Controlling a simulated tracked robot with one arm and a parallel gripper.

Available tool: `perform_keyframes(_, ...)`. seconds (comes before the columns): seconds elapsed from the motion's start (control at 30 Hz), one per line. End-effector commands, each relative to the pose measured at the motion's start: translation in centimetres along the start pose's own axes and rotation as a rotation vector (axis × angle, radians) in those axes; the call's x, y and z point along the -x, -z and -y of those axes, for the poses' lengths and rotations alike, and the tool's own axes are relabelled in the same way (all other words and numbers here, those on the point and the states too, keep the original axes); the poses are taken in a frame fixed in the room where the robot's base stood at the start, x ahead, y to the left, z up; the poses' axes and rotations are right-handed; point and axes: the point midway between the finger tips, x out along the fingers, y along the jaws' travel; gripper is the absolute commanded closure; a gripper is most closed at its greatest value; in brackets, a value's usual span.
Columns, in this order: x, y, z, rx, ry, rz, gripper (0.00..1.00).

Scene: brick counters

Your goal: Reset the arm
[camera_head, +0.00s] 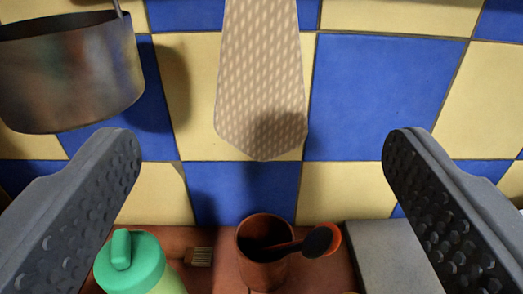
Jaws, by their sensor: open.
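My gripper (262,190) is open, its two dark fingers wide apart at the left and right of the view. Nothing is between the fingertips. Behind the gap is a wall of blue and cream tiles (385,95) with a patterned tan cloth (262,80) hanging on it. The arm itself does not show beyond the fingers.
A metal pot (70,75) hangs at the upper left.

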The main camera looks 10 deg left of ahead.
Motion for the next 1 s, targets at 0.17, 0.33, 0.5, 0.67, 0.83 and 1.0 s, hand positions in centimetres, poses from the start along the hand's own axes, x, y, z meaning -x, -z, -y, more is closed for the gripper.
perform_keyframes(0.17, -0.1, 0.7, -0.5, -0.010, 0.003, 0.002, 0.19)
perform_keyframes(0.33, -0.9, 4.6, -3.6, -0.056, 0.022, 0.018, 0.19)
perform_keyframes(0.5, -0.5, 10.5, -8.7, -0.097, 0.049, 0.045, 0.19)
perform_keyframes(0.67, 1.5, 15.3, -14.1, -0.105, 0.055, 0.076, 0.19)
perform_keyframes(0.83, 5.3, 20.2, -20.2, -0.092, 0.034, 0.104, 0.19)
perform_keyframes(1.0, 10.8, 24.1, -26.5, -0.069, -0.024, 0.137, 0.19)
